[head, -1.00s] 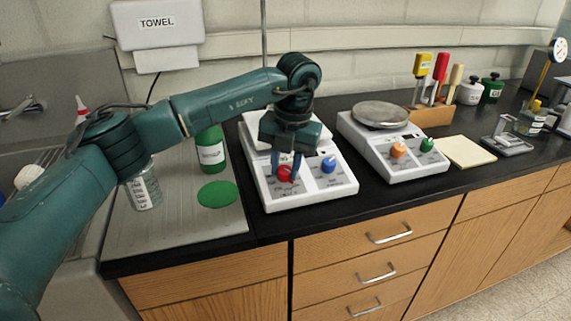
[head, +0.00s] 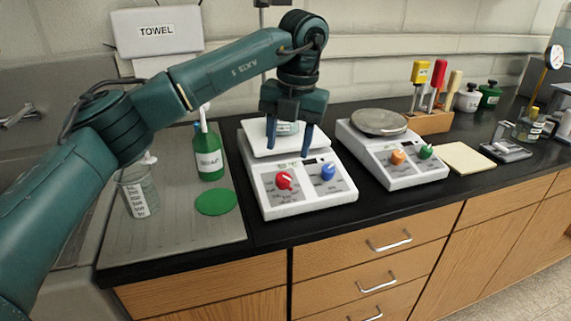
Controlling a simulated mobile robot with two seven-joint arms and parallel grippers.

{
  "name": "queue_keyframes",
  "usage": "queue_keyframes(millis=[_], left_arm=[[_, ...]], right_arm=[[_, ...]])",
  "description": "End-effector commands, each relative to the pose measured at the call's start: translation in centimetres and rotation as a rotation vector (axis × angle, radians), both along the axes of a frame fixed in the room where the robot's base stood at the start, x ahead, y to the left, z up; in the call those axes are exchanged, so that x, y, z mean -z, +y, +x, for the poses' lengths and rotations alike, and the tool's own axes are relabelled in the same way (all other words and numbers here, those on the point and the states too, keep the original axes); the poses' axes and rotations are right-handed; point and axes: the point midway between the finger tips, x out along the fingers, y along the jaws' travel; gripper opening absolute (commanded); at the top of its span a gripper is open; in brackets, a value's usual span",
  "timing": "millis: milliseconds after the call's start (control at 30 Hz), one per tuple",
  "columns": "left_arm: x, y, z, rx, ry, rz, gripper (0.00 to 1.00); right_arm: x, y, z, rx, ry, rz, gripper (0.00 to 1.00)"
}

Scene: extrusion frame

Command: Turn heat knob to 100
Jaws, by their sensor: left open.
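A white hotplate (head: 310,203) with a red knob (head: 284,180) and a blue knob (head: 328,172) stands on the black counter. I cannot read which knob is marked heat or where its pointer stands. My left gripper (head: 289,150) is open and empty, fingers pointing down, above the hotplate and higher than the knobs. It is apart from both knobs and hides part of the top plate and a small beaker there. My right gripper is not in view.
A second device (head: 400,172) with orange and green knobs stands to the right. A green bottle (head: 208,160), a beaker (head: 139,195) and a green disc (head: 216,202) are at left. A tool block (head: 428,121) and notepad (head: 463,158) are further right.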

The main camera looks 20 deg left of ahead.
Motion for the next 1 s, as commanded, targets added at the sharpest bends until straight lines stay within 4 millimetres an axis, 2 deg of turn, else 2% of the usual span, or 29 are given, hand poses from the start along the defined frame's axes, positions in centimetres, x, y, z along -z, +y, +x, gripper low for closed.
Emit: queue_keyframes(millis=[100, 300, 700, 767, 867, 967, 1000], left_arm=[[-2.5, -0.4, 0.0, 0.000, -0.004, 0.000, 0.50], [-5.0, -0.6, -0.1, 0.001, -0.002, 0.001, 0.50], [-5.5, -0.7, -0.1, 0.002, 0.001, 0.000, 0.50], [-5.2, -0.9, -0.2, 0.009, 0.005, -0.009, 0.50], [-3.3, -2.5, -0.4, 0.058, 0.033, -0.069, 0.50], [0.4, -6.3, -1.4, 0.156, 0.092, -0.223, 0.50], [2.2, -8.3, -2.2, 0.204, 0.123, -0.313, 0.50]], right_arm=[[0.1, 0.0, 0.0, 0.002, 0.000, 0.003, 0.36], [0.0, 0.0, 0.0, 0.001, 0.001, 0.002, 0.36], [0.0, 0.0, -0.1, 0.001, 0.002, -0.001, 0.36], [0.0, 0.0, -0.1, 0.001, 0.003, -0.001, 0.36], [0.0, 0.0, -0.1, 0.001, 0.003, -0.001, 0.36], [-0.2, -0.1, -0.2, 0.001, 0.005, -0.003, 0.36], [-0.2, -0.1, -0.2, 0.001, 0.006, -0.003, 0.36]])
